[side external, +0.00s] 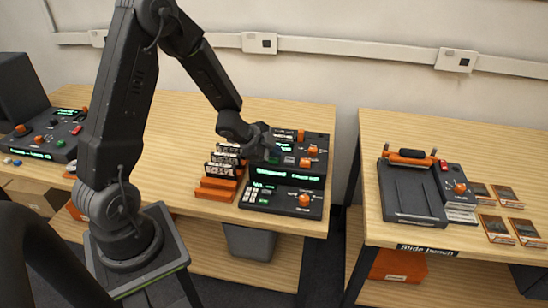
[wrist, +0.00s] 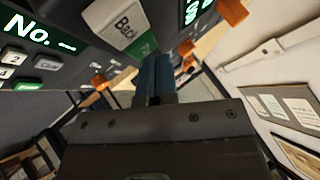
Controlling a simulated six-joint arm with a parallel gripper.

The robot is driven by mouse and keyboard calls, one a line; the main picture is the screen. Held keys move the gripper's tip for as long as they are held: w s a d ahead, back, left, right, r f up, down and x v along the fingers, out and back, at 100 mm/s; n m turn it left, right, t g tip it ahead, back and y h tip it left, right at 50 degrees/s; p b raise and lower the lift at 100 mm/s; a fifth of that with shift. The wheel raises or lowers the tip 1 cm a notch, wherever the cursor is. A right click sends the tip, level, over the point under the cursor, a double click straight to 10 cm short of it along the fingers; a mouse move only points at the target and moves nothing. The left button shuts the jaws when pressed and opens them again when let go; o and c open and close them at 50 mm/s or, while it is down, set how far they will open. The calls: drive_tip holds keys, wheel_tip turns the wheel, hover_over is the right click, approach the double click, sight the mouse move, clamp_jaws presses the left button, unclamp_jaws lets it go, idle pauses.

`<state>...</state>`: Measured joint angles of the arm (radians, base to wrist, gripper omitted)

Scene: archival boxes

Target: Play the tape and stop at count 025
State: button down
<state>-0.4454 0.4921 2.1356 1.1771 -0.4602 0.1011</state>
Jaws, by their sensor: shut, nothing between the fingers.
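A dark player deck (side external: 262,197) with green displays, a keypad and orange knobs stands at the right end of the left bench. My gripper (side external: 268,153) is over the deck's upper part, and its fingers are shut and empty. In the wrist view, my blue fingertips (wrist: 156,70) are close to a white "Back" key (wrist: 115,22) and a green key (wrist: 140,45); I cannot tell if they touch. A green display (wrist: 38,32) there reads "No." with dashes. Another display (wrist: 195,10) is cut off. The side view's display text is too small to read, so no tape count is legible.
An orange rack (side external: 216,190) of labelled cassettes stands just left of the deck. A second dark console (side external: 45,135) is at the far left. The right bench holds a slide device (side external: 410,190) and several slides (side external: 500,228). A gap separates the benches.

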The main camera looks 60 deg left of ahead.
drive_tip(key=shift+f, duration=0.1)
idle(0.3)
drive_tip(key=shift+r, duration=0.9)
drive_tip(key=shift+r, duration=2.5)
